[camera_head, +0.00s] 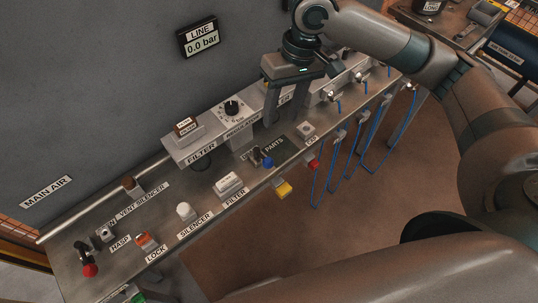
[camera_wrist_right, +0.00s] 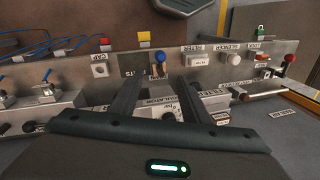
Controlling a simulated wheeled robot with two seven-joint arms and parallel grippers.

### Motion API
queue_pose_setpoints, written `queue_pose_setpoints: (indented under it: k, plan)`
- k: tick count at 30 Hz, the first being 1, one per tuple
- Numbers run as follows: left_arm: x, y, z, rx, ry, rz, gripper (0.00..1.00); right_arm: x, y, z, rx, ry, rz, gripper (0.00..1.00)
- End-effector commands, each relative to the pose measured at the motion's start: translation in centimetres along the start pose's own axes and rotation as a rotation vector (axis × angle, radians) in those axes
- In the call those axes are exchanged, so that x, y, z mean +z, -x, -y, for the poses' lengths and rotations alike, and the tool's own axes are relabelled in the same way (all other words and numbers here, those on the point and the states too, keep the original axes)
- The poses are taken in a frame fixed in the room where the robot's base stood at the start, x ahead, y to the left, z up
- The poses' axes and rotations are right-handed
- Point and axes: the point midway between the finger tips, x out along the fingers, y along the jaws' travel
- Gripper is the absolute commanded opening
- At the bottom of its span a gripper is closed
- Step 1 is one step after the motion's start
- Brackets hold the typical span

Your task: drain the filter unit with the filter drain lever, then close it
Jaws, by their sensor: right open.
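The filter unit (camera_head: 188,143) is a grey box labelled FILTER on the back of the bench, with a small labelled block on top. A dark rounded part (camera_head: 203,163) shows below its front; I cannot make out a drain lever there. My right gripper (camera_head: 285,108) is open and empty, pointing down over the bench to the right of the filter unit, near the regulator (camera_head: 238,119). In the right wrist view its two fingers (camera_wrist_right: 156,85) are spread apart, with the regulator dial (camera_wrist_right: 170,115) low between them. My left gripper is not in view.
A dark tray labelled PARTS (camera_head: 285,150) and a blue-knobbed item (camera_head: 267,162) lie in front of the regulator. A white filter piece (camera_head: 228,184) and silencer (camera_head: 184,211) stand along the front edge. Blue hoses (camera_head: 340,155) hang at right. The line display (camera_head: 199,40) reads 0.0 bar.

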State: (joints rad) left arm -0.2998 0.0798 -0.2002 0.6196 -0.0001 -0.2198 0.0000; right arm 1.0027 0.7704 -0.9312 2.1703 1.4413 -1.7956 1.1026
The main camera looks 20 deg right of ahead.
Motion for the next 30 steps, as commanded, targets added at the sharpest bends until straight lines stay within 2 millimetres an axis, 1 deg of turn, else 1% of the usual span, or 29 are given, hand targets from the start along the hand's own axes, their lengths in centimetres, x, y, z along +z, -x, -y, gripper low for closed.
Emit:
queue_pose_setpoints:
  k: [5,8,24,30]
  plan:
    - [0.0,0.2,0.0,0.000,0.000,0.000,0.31,0.0,-1.5,0.0,-0.001,0.000,0.002,0.43]
    - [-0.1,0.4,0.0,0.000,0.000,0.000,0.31,0.1,-2.8,0.0,0.000,0.001,0.004,0.43]
    - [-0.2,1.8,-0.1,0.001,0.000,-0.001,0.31,0.1,-12.3,0.0,0.000,-0.001,0.004,0.43]
    - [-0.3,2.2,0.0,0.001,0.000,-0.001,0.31,0.1,-15.2,0.1,-0.001,0.000,0.002,0.43]
